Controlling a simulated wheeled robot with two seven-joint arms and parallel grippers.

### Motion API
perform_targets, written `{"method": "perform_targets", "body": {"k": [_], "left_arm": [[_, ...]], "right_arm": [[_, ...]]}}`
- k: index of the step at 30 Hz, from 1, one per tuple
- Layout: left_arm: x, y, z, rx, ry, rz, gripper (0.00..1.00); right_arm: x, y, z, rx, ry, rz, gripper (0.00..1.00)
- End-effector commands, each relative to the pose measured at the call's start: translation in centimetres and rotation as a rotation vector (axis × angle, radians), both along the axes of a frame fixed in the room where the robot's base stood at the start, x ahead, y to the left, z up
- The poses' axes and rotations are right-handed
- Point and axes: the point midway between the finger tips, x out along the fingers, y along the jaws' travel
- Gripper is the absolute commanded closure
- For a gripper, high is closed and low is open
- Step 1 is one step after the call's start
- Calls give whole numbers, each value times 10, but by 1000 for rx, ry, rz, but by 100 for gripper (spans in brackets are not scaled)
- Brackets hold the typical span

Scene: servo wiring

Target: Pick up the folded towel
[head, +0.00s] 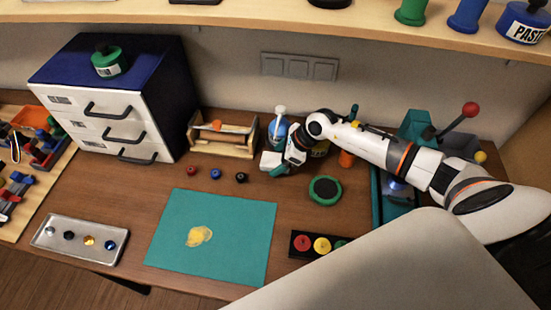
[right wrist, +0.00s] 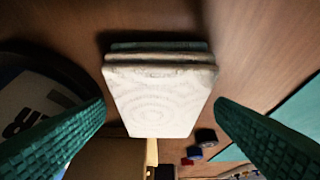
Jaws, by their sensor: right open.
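The folded towel (right wrist: 160,100) is a pale, patterned block with stacked layers and a teal layer at its far edge. In the right wrist view it lies on the brown table between the two green, ribbed fingers of my right gripper (right wrist: 160,106). There is a visible gap on each side, so the fingers are open around its width without gripping it. In the head view my right gripper (head: 281,163) is low at the back middle of the table, and the arm and gripper largely hide the towel. My left gripper is not in view.
A blue bottle (head: 278,130) stands just behind the gripper, and a wooden rack (head: 222,136) is to its left. A green round object (head: 325,190) lies in front right. Three small knobs (head: 215,174) and a teal mat (head: 180,225) lie front left. A shelf (head: 220,12) runs above.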

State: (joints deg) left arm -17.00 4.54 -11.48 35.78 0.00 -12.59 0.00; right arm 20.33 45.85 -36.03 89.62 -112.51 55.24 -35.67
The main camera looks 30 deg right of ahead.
Motion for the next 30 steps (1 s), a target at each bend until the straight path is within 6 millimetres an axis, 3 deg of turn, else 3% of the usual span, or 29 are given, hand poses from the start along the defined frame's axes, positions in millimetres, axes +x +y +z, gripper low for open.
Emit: {"method": "perform_targets", "body": {"k": [8, 17, 30], "left_arm": [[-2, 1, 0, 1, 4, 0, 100], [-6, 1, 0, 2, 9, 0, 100], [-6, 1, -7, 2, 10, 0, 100]], "right_arm": [[2, 2, -4, -2, -1, 1, 22], [1, 2, -4, -2, 0, 0, 69], [-1, 2, -1, -2, -2, 3, 70]]}}
